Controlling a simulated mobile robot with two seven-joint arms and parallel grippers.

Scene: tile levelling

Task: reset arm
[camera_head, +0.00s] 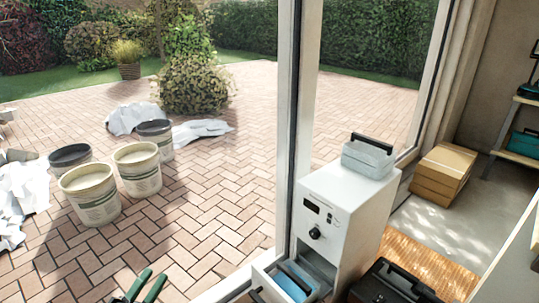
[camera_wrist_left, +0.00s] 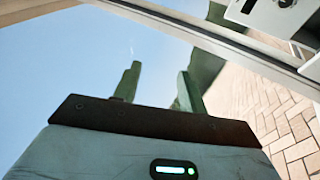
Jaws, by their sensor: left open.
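My left gripper (camera_head: 143,284) shows at the bottom edge of the head view, with two green fingers spread apart and nothing between them. It also shows in the left wrist view (camera_wrist_left: 160,82), where the gap between the fingers is empty and pale blue lies behind it. The gripper appears in front of the brick paving and apart from the buckets. My right gripper is in neither view.
A white cabinet (camera_head: 335,215) with an open drawer (camera_head: 262,278) stands by the window frame (camera_head: 290,120). A lidded box (camera_head: 368,158) sits on top. Several buckets (camera_head: 90,195) stand outside on paving. Cardboard boxes (camera_head: 444,172) and a black case (camera_head: 392,285) are on the right.

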